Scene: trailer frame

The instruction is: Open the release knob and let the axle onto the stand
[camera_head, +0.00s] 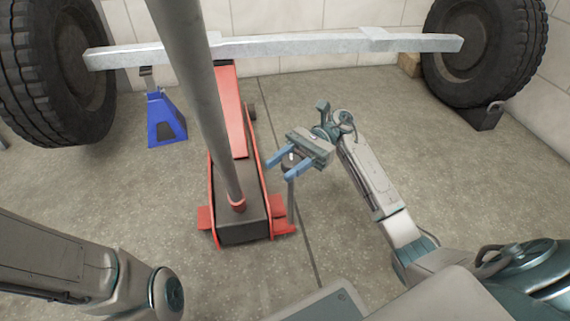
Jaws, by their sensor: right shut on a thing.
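The release knob (290,158) is a dark round cap on a thin upright post at the right side of the red floor jack (230,112). My right gripper (281,167) has its blue fingers around the knob and is shut on it. The silver axle (290,45) runs across the back between two wheels. The blue stand (166,120) is on the floor under the axle's left part; its head is close below the beam, and I cannot tell whether they touch. The jack's front end is under the axle, partly hidden by its handle. My left gripper is out of view.
The thick grey jack handle (205,90) rises steeply from the jack. Black tyres stand at left (50,75) and right (488,50). A dark wedge-shaped block (483,117) sits by the right tyre. A tiled wall is behind. The floor right of the jack is mostly clear.

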